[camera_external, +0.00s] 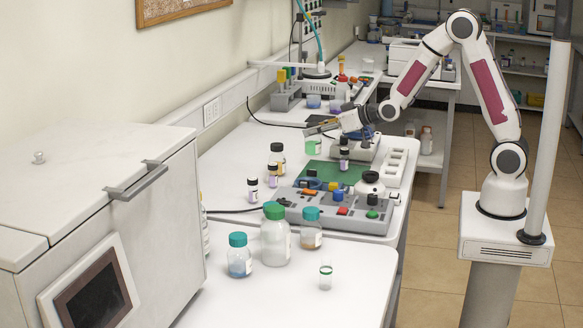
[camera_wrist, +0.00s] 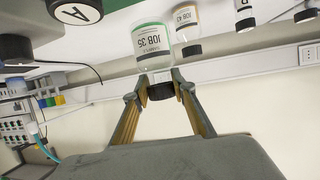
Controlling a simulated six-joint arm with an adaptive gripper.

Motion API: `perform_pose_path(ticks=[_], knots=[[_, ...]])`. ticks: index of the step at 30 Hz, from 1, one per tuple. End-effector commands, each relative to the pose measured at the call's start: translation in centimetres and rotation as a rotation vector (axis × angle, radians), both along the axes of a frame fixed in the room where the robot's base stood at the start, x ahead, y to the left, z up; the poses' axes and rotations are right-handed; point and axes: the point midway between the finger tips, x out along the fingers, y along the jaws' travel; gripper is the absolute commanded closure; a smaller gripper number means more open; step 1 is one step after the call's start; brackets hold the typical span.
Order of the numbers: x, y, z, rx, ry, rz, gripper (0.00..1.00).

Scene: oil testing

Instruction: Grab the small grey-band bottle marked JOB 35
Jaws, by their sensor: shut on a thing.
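A small bottle marked JOB 35 (camera_wrist: 152,40) shows upside down in the wrist view, with a dark cap and a band that looks green rather than grey. My gripper (camera_wrist: 161,86) is shut on its dark cap, one finger on each side. In the external view the bottle (camera_external: 313,147) is a small pale green shape below my gripper (camera_external: 320,130), over the far part of the white bench. Whether its base touches the bench is unclear. A bottle with an orange band (camera_wrist: 186,18), marked JOB and a number hard to read, is just beside it in the wrist view.
A grey control box (camera_external: 335,208) and a green mat (camera_external: 325,173) lie nearer. Teal-capped bottles (camera_external: 275,240) stand on the front bench.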

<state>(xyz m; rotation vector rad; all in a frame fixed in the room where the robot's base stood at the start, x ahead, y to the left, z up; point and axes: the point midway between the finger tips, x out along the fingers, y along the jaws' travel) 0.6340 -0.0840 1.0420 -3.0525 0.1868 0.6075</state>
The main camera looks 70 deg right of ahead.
Motion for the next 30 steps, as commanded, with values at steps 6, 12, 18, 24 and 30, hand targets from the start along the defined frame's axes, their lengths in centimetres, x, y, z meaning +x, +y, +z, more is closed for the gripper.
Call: perform_pose_path(ticks=[6, 12, 18, 24, 30], knots=[[0.1, 0.0, 2.9, -0.001, -0.006, 0.000, 1.00], [0.0, 0.0, 4.3, 0.001, -0.003, 0.000, 1.00], [0.0, 0.0, 4.7, 0.001, -0.002, 0.000, 1.00], [0.0, 0.0, 4.7, 0.000, -0.002, 0.000, 1.00], [0.0, 0.0, 4.7, 0.000, -0.002, 0.000, 1.00]])
